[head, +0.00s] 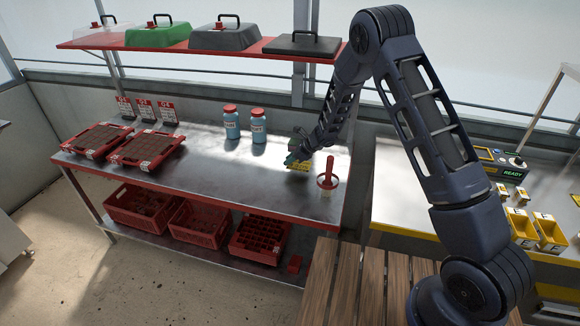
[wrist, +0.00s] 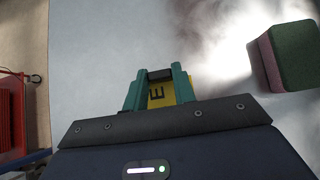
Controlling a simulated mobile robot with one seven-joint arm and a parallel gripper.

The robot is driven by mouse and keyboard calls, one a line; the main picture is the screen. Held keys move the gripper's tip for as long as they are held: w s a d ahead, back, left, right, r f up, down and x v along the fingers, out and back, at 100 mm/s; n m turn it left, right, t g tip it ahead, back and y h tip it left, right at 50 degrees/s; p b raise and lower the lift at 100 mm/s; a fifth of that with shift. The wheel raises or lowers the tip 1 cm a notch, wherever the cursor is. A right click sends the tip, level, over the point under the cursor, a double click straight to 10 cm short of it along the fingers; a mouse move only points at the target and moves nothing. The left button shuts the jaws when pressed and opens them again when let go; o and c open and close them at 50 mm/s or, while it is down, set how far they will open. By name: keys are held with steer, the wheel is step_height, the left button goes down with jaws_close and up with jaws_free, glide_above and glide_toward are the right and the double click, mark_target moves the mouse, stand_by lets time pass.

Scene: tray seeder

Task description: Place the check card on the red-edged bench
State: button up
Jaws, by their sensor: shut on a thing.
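My gripper (head: 291,159) has teal fingers and is over the right part of the red-edged bench (head: 225,175). It is shut on a yellow check card (head: 299,167). In the wrist view the card (wrist: 158,94) shows between the fingertips (wrist: 160,80) with a dark letter on it, partly hidden by the fingers. The card is low over the grey bench top, close to its surface. I cannot tell whether it touches.
A red-handled tool (head: 328,178) stands right of the card. A green and pink block (wrist: 290,58) lies nearby. Two blue bottles (head: 231,123) with red lids stand farther left, and soil trays (head: 147,148) at the left end. The bench middle is clear. A yellow-edged bench (head: 420,235) is at right.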

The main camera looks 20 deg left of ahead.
mark_target(292, 164)
steer(key=shift+f, duration=1.85)
steer(key=o, duration=1)
steer(key=shift+f, duration=0.1)
steer(key=shift+d+r, duration=0.1)
steer(key=shift+r, duration=0.15)
steer(key=v, duration=1.1)
steer(key=shift+d+r, duration=0.2)
steer(key=shift+d, duration=0.05)
